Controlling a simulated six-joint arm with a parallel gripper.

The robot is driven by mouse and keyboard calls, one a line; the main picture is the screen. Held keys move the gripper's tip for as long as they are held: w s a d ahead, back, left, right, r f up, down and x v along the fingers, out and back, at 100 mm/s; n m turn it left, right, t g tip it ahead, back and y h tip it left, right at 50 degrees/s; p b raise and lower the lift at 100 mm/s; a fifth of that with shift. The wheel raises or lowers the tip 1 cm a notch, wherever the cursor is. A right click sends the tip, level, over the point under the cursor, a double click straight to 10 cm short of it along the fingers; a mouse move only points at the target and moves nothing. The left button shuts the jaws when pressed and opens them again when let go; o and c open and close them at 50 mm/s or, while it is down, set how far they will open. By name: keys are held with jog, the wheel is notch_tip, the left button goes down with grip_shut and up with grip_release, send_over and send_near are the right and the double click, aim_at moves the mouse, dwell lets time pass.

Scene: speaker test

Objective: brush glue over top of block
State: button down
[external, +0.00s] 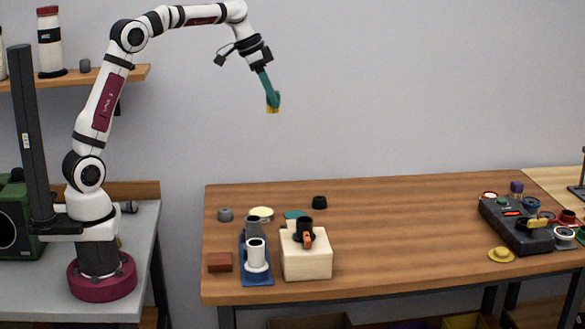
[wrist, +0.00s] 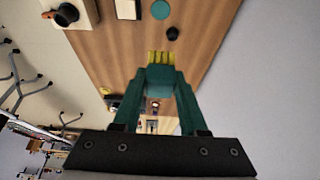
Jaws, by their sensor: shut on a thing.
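My gripper (external: 268,84) is high above the table's left part, pointing down. In the wrist view its teal fingers (wrist: 158,105) are shut on a teal brush (wrist: 160,78) with yellow bristles. The bristles (external: 272,109) hang below the fingers in the external view, touching nothing. A pale wooden block (external: 306,264) stands on the table below. A black cup-like piece (external: 304,228) with an orange part sits on its top. The block also shows at the top left of the wrist view (wrist: 84,22). I cannot tell which thing holds glue.
Left of the block, a blue tray (external: 257,280) holds a white cup (external: 256,254) and a grey piece. A cream disc (external: 262,212), a black knob (external: 319,202) and a red-brown block (external: 220,262) lie around. A dark device (external: 515,226) stands right; the table's middle is clear.

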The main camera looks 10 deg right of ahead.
jog(key=shift+s+d+f+m+g+y, duration=0.15)
jog(key=shift+s+d+f+m+g, duration=0.35)
jog(key=shift+s+d+f+m, duration=2.4)
jog(key=shift+s+a+f+n+g+y, duration=0.25)
jog(key=shift+s+f+g, duration=0.3)
jog(key=shift+f, duration=5)
jog(key=shift+s+d+f+m+g+y, duration=0.1)
jog(key=shift+s+d+f+m+g, duration=0.35)
jog(key=shift+s+d+f+m, duration=2.5)
jog(key=shift+w+a+f+n, duration=0.25)
jog(key=shift+w+a+n, duration=0.25)
jog(key=shift+a, duration=1.05)
jog(key=shift+w+a+f+n, duration=0.3)
jog(key=shift+a+n, duration=0.35)
jog(key=shift+a, duration=0.85)
jog(key=shift+w+a+f+n, duration=0.3)
jog(key=shift+a+n, duration=0.25)
jog(key=shift+a, duration=1)
jog(key=shift+d, duration=3.05)
jog(key=shift+s+d, duration=0.15)
jog(key=shift+s, duration=0.1)
jog(key=shift+a, duration=2.95)
jog(key=shift+d+r, duration=0.1)
jog(key=shift+d, duration=2.9)
jog(key=shift+f, duration=0.2)
notch_tip(320, 180, up, 7)
